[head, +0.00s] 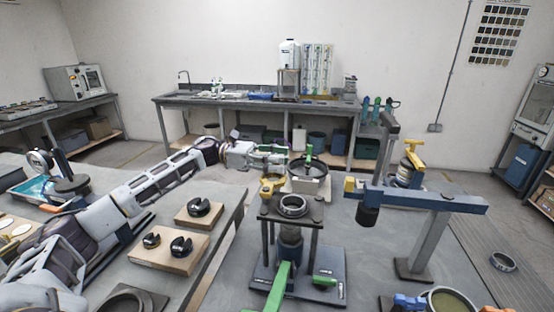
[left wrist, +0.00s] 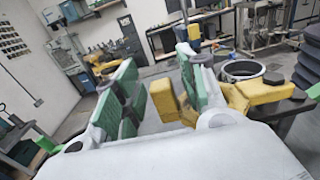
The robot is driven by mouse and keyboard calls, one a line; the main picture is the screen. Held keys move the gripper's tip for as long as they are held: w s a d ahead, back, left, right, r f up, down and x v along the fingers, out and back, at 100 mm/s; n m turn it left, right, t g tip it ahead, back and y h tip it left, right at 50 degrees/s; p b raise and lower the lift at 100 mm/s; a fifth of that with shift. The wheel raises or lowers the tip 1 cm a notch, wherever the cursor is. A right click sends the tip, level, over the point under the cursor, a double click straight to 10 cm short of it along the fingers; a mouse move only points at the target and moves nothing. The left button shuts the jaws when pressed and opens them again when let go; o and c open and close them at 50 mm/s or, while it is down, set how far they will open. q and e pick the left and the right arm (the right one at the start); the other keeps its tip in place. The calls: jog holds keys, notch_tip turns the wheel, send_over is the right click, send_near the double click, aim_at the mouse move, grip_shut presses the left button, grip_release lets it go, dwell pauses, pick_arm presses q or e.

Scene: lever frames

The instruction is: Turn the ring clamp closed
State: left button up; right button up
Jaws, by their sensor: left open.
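The ring clamp is a dark ring (head: 293,205) on top of a small dark stand, with a yellow handle part (head: 271,186) at its back left. In the left wrist view the pale-edged ring (left wrist: 243,70) is beyond the right finger, and a yellow block (left wrist: 165,101) shows between the green finger pads. My left gripper (head: 284,158) reaches in from the left, behind the stand. In the wrist view its fingers (left wrist: 157,66) are spread apart. Whether either pad touches the yellow part cannot be told. My right gripper is not in view.
A black handwheel with a green handle (head: 308,152) stands just behind the clamp. A blue beam on a grey post (head: 437,200) stands to the right. Wooden blocks with black pieces (head: 170,250) lie at the left. Another ring (head: 503,261) lies at the far right.

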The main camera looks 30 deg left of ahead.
pick_arm(q)
grip_shut()
